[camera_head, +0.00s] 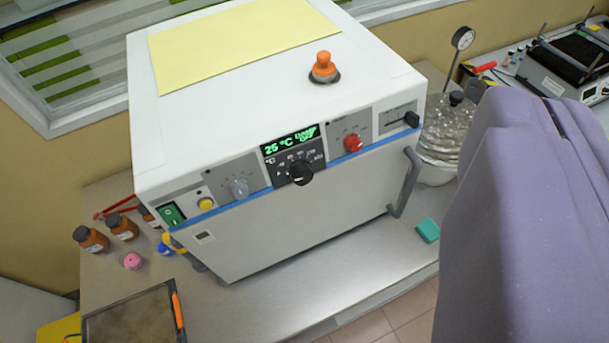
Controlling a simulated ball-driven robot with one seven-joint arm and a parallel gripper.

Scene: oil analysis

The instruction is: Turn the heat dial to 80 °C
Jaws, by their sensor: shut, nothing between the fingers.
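A white oven-like box stands on a metal bench (270,310). The black heat dial (300,172) sits at the middle of its front panel, below a display (290,142) with green text that reads 25 °C. Printed marks surround the dial; its exact pointer direction is too small to tell. My gripper is not in view. A large purple part of my own arm fills the right side and is apart from the dial in the picture.
A grey knob (239,188) and a red knob (352,142) flank the dial. A grey door handle (405,183) sticks out at the right. Brown bottles (90,239) stand left, a glass vessel (448,130) right. Nothing visible blocks the panel's front.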

